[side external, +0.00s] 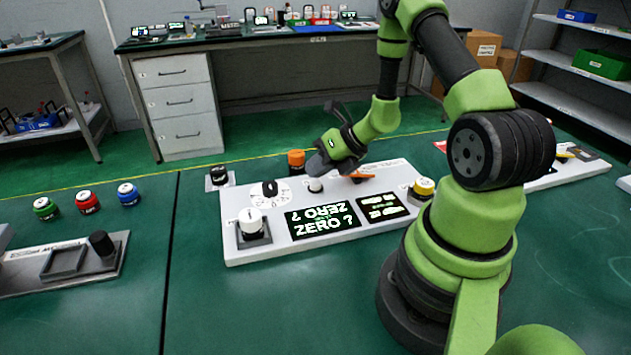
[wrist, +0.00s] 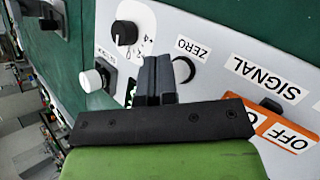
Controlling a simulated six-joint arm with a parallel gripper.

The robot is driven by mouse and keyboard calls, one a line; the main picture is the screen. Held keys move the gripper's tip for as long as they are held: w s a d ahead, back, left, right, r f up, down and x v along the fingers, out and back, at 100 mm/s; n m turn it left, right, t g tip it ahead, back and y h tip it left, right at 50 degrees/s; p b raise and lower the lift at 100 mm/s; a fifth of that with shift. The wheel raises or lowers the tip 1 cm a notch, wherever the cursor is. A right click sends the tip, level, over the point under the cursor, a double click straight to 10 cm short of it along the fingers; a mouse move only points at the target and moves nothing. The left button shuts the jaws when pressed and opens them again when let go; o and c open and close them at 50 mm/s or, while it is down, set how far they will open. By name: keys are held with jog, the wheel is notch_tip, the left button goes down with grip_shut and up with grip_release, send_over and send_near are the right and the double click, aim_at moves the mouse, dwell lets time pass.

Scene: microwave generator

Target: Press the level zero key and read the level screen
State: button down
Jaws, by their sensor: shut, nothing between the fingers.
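The white generator panel (side external: 275,257) lies on the green bench. The level zero key (side external: 315,187) is a small white button behind the screen. In the wrist view the key (wrist: 184,70) shows a dark rim beside the ZERO label (wrist: 190,48) and is partly hidden by my fingers. My gripper (side external: 318,168) is shut and empty, fingers just above the key; contact cannot be told. The fingers also show in the wrist view (wrist: 155,65).
A black dial (side external: 270,188) and a large white button (side external: 250,221) stand left of the key. An orange switch (side external: 360,176), a smaller screen (side external: 382,206) and a yellow button (side external: 424,186) stand right. An orange button (side external: 296,160) is behind the panel.

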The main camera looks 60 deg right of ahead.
jog(key=shift+f, duration=0.55)
dwell(0.7)
jog(key=shift+r, duration=1)
jog(key=shift+r, duration=2.5)
